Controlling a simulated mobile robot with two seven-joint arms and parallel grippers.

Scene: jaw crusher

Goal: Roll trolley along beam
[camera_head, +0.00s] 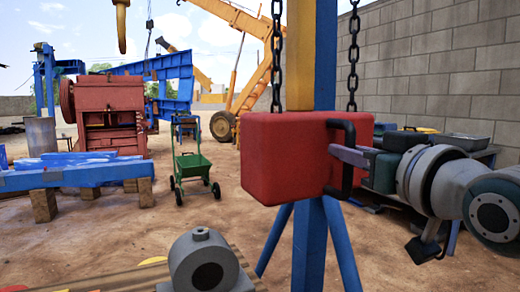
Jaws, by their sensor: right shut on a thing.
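A red block (285,165) with rounded edges hangs on two dark chains in the middle of the head view. The chains run up past the top edge; a trolley or beam above the block is out of view. A black handle (347,180) stands out from the block's right side. My right gripper (346,155) comes in from the right and is shut on this handle. My left gripper is not in view.
A yellow and blue post (313,240) with splayed blue legs stands close behind the block. A grey cast part (205,262) sits in front at the bottom. A green cart (193,167), red machine (105,110) and blue frame (75,175) stand left. A work table (484,153) is behind my right arm.

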